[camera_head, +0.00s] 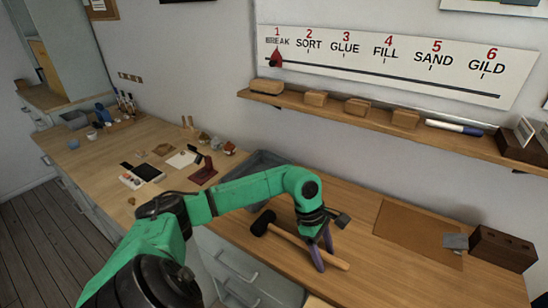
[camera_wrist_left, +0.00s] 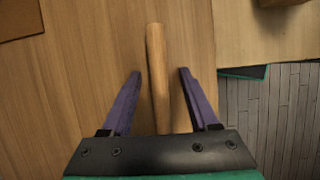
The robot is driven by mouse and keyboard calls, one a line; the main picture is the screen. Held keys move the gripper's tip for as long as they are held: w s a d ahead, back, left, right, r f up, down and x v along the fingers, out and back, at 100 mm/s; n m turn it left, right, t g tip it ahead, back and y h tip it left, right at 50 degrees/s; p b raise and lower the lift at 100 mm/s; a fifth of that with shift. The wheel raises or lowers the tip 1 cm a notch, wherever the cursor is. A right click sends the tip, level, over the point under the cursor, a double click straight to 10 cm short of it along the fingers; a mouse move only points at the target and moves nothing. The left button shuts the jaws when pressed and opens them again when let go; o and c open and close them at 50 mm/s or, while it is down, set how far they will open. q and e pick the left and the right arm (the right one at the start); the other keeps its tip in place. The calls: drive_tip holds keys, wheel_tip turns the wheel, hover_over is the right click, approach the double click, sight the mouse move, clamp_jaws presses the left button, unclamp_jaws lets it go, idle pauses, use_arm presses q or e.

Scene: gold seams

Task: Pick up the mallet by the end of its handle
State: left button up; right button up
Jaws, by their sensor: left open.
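The mallet (camera_head: 289,240) lies on the wooden worktop, with a black head (camera_head: 263,223) at its left and a pale wooden handle running right and toward me. My left gripper (camera_head: 324,257) is over the handle near its far end, fingers pointing down. In the left wrist view my left gripper (camera_wrist_left: 156,72) is open, with one purple finger on each side of the handle (camera_wrist_left: 156,62). Gaps show between the handle and both fingers. The handle's end extends past the fingertips. The mallet head is hidden in that view. My right gripper is not in view.
A grey tray (camera_head: 227,190) stands behind my left arm. A brown mat (camera_head: 400,232), a grey-headed tool (camera_head: 455,242) and a brown block with holes (camera_head: 503,249) are at the right. A shelf (camera_head: 380,122) with several blocks runs along the wall. The worktop's front edge is close to the handle.

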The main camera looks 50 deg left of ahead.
use_arm(q)
drive_tip(key=c, duration=0.7)
clamp_jaws()
drive_tip(key=shift+r, duration=0.1)
